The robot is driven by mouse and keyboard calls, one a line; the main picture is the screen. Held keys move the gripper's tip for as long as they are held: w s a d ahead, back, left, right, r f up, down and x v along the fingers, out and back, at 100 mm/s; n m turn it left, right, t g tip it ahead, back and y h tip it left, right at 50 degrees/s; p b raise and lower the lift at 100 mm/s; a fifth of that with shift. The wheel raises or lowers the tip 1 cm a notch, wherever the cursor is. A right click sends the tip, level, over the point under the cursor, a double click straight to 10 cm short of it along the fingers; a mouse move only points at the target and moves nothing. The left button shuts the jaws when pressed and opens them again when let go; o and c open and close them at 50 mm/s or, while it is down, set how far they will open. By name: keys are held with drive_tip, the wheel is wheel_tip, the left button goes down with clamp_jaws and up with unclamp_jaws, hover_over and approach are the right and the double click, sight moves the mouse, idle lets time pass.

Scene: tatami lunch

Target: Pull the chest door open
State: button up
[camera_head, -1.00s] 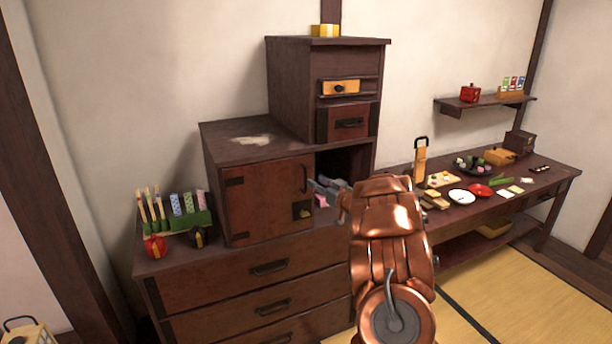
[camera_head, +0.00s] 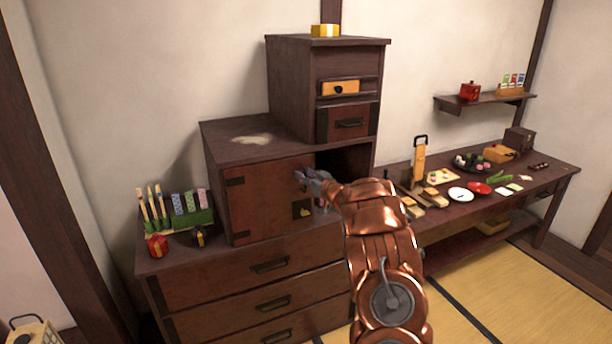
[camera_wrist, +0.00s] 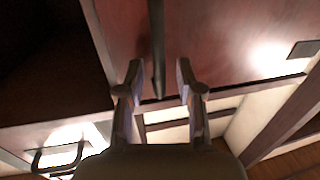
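The chest door (camera_head: 262,200) is a reddish-brown panel with dark metal fittings at its left edge. It looks flush with the chest front. The door also fills the upper part of the wrist view (camera_wrist: 215,40). Its dark upright handle (camera_wrist: 157,45) shows between my fingers in the wrist view; in the head view my gripper (camera_head: 305,178) largely covers it. My gripper is open, with one finger on each side of the handle (camera_wrist: 158,72) and a visible gap on both sides.
An open dark compartment (camera_head: 345,160) lies right of the door. Below are wide drawers (camera_head: 225,283) with black handles. A green holder (camera_head: 190,220) with upright items stands on the left ledge. A low table (camera_head: 545,180) with food and dishes is at the right.

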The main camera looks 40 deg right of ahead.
clamp_jaws()
idle(0.4)
drive_tip(key=shift+s+a+f+b, duration=0.1)
drive_tip(key=shift+s+b, duration=0.05)
drive_tip(key=shift+b, duration=0.15)
